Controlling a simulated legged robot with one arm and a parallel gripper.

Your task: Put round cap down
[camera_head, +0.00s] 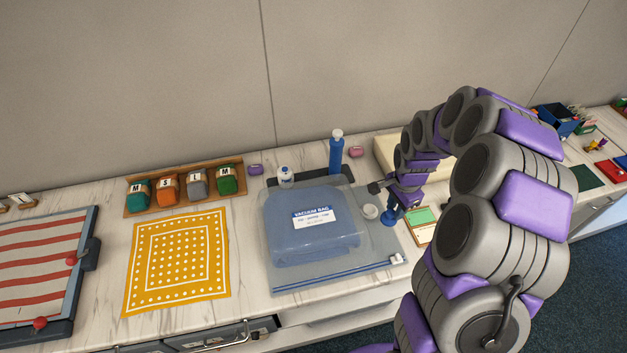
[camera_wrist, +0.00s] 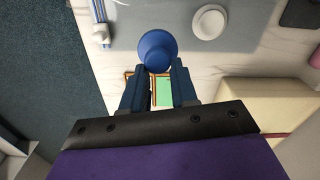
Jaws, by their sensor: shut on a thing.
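My gripper (camera_head: 403,198) is shut on a blue round cap (camera_head: 390,217), just beyond the right edge of the vacuum bag's valve area. In the wrist view, the round cap (camera_wrist: 157,47) sits at the tips of my gripper (camera_wrist: 160,69), its wide round face toward the camera. The clear vacuum bag (camera_head: 290,284) lies flat on the counter with a folded blue bundle inside. A white round valve (camera_head: 370,211) is on the bag, left of the cap; it also shows in the wrist view (camera_wrist: 209,22). I cannot tell whether the cap touches the bag.
A blue pump (camera_head: 336,152) and a small white bottle (camera_head: 286,175) stand behind the bag on a dark tray. A green-and-tan card (camera_head: 422,216) lies right of the bag, and a cream box (camera_head: 388,150) behind. A yellow patterned cloth (camera_head: 180,260) lies to the left.

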